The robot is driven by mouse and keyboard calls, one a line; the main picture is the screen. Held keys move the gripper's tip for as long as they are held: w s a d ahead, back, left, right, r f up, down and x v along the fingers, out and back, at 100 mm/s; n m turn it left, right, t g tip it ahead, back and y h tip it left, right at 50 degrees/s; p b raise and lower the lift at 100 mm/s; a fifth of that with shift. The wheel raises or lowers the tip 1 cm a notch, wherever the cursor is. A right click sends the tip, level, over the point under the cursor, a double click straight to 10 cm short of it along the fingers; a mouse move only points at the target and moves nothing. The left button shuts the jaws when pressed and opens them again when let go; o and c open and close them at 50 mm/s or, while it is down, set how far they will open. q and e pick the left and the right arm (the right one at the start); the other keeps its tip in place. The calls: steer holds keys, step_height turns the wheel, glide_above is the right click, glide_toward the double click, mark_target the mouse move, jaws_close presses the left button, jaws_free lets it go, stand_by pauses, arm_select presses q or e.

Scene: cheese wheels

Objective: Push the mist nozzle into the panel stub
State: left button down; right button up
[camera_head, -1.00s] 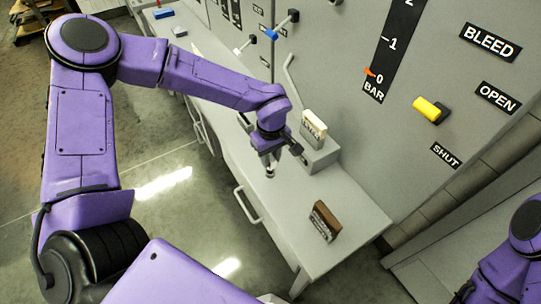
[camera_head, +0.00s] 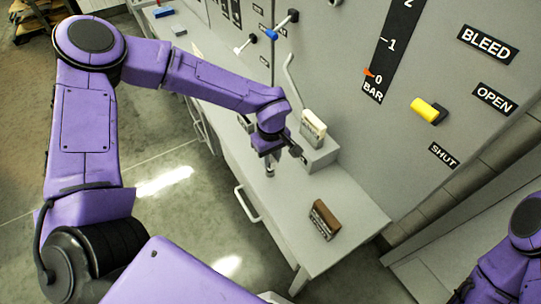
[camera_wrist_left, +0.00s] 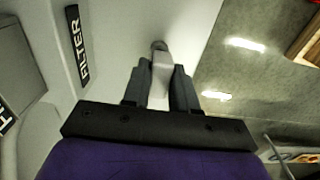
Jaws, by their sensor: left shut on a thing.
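My left gripper (camera_head: 269,160) is over the front part of the grey bench, beside a small grey box. In the left wrist view its two dark fingers (camera_wrist_left: 160,88) are shut on a pale grey, narrow piece, which I take to be the mist nozzle (camera_wrist_left: 160,62). Its rounded end sticks out beyond the fingertips. In the head view only a small tip of the nozzle (camera_head: 270,172) shows below the gripper. I cannot pick out the panel stub for certain. My right gripper is out of view; only part of its arm shows at the lower right.
A white-topped brush (camera_head: 313,122) stands on the grey box (camera_head: 322,156). A brown-topped brush (camera_head: 325,217) is on the bench (camera_head: 352,218) near its front end. The upright panel (camera_head: 345,118) carries a bent grey pipe (camera_head: 289,74), blue (camera_head: 272,35) and yellow (camera_head: 425,108) handles.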

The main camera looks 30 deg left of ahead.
mark_target(271, 158)
arm_select(q)
steer(key=shift+f+b, duration=0.35)
steer(key=shift+f, duration=0.85)
steer(key=c, duration=0.8)
jaws_free()
step_height(271, 158, up, 11)
steer(key=shift+f+b, duration=0.2)
steer(key=shift+b, duration=0.7)
